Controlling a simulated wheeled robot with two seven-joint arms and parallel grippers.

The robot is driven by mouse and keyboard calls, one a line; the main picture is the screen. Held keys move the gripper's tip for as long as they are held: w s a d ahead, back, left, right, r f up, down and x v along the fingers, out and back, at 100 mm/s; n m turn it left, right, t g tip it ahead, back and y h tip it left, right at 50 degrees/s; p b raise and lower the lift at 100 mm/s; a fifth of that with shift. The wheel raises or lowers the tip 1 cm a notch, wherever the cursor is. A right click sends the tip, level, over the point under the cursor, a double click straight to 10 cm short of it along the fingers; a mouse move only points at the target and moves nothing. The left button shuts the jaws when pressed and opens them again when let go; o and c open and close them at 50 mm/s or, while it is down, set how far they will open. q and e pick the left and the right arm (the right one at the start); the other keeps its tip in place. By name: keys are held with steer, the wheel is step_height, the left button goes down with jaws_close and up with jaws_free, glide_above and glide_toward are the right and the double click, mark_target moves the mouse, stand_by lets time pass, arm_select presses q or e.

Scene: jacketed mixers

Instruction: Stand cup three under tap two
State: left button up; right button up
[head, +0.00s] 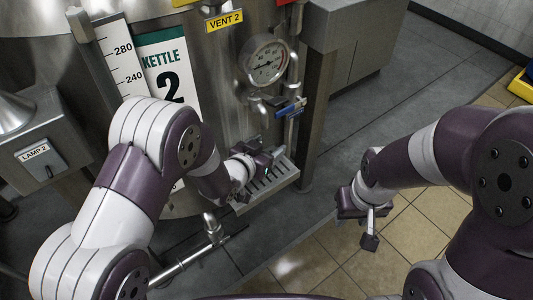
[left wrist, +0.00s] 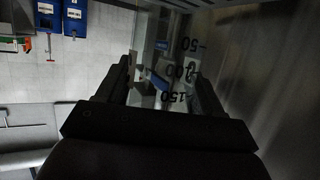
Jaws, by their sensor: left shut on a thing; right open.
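Kettle two (head: 215,75) is a steel vessel with a "KETTLE 2" label. Its tap (head: 290,108) has a blue handle and sits below the round gauge. A slotted drip tray (head: 287,178) juts out below the tap. My left gripper (head: 262,160) is at the tray, below the tap. In the left wrist view its fingers (left wrist: 160,85) are shut on a clear cup (left wrist: 190,72) with black marks 50, 100 and 150. The cup's number is not readable. In the head view the cup is mostly hidden; I cannot tell whether it touches the tray. My right gripper (head: 366,222) is open and empty above the tiled floor.
A "LAMP 2" switch box (head: 40,160) stands at the left. A pipe (head: 180,265) runs low in front of the kettle. A steel cabinet (head: 360,45) stands behind right. Blue bins (left wrist: 74,18) show in the left wrist view.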

arm_select(q)
step_height(320, 180, down, 2)
steer(key=shift+r, duration=0.1)
arm_select(e)
steer(key=shift+f, duration=0.4)
arm_select(q)
steer(key=o, duration=1.1)
arm_select(e)
steer(key=shift+f, duration=0.1)
